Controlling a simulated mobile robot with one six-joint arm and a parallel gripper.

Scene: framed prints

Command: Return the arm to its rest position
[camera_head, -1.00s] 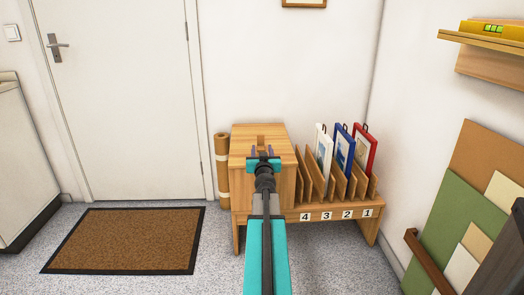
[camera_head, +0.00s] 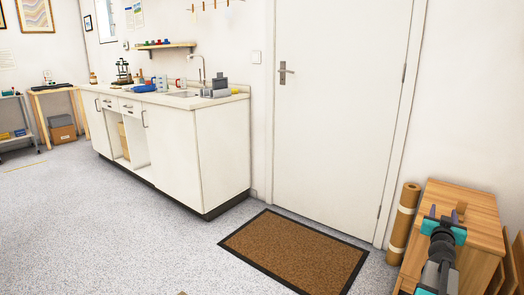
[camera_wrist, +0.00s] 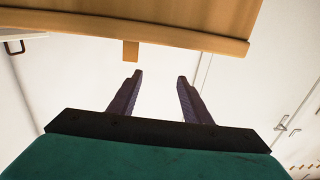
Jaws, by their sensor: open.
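My gripper (camera_head: 443,213) is at the lower right of the head view, in front of the wooden box (camera_head: 472,202). In the wrist view my gripper (camera_wrist: 159,76) shows two dark fingers apart, with nothing between them. A wooden edge with a small tab (camera_wrist: 131,50) lies just beyond the fingertips at the top. I cannot tell whether the fingers touch it. Much of my arm is cut off by the lower edge of the head view.
A brown roll (camera_head: 402,224) stands beside the box. A brown doormat (camera_head: 295,250) lies before the white door (camera_head: 335,110). A white counter (camera_head: 222,150) with a sink stands left of the door. Grey floor (camera_head: 110,235) is open at the left.

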